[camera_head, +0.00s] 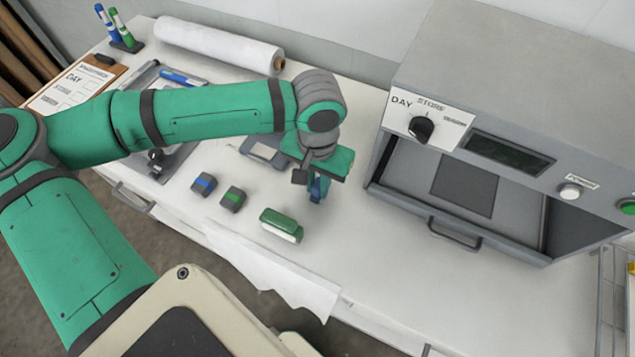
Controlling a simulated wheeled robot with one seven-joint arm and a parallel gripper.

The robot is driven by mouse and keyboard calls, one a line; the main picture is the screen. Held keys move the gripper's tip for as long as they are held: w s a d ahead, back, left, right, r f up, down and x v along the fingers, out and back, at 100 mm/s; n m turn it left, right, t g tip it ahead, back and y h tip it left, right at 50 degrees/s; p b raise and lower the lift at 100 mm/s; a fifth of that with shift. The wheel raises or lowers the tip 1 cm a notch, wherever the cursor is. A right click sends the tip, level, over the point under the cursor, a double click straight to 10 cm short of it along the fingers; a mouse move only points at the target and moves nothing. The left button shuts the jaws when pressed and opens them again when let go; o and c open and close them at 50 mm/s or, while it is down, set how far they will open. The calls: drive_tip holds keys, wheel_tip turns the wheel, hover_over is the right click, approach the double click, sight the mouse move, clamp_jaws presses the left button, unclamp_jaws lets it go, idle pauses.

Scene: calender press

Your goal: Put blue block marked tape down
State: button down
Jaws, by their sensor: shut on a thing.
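My gripper (318,178) is above the white worktop, left of the grey press, and points down. It is shut on a small blue block (318,190), which is partly hidden by the fingers. I cannot read any marking on it. The block appears to be held above the table, but its exact height is hard to tell. On the worktop to the left stand a dark block with a blue band (204,185) and a dark block with a green band (233,199), side by side and apart from my gripper.
A green and white block-shaped object (281,225) lies just in front of my gripper. The grey press (500,110) with an open bay stands right. A grey flat item (263,152) lies behind the gripper. A white roll (215,45) lies at the back. The right front worktop (400,285) is clear.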

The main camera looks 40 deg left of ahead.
sight(318, 184)
drive_tip(key=shift+f, duration=0.15)
drive_tip(key=c, duration=1.7)
unclamp_jaws()
drive_tip(key=shift+o, duration=0.2)
wheel_tip(318, 184, up, 12)
drive_tip(key=shift+r, duration=0.2)
